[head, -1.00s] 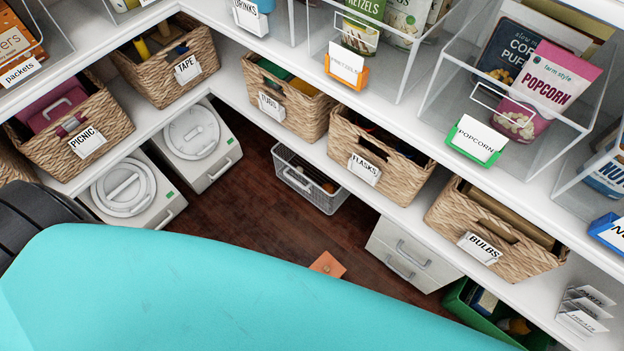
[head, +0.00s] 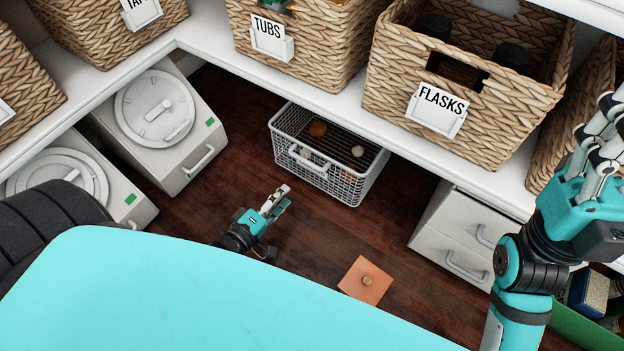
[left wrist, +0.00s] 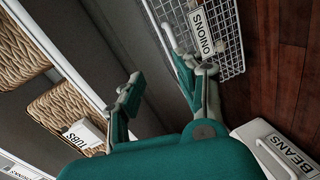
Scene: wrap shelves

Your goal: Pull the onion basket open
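The onion basket (head: 352,190) is a white wire basket on the floor under the lower shelf, with a pale front handle and a few round items inside. In the left wrist view its ONIONS label (left wrist: 203,33) shows. My left gripper (head: 280,199) is low over the floor, in front of the basket and apart from it in the head view. In the left wrist view my left gripper (left wrist: 155,68) has its fingers spread with nothing between them; one finger overlaps the basket's front in the picture. My right gripper (head: 600,130) is raised at the right edge, partly cut off.
Lidded white bins (head: 185,150) stand left of the basket. A white drawer unit (head: 455,240) stands to its right. An orange square with a knob (head: 366,280) lies on the floor. The FLASKS basket (head: 470,90) sits on the shelf above. Dark floor in front is mostly clear.

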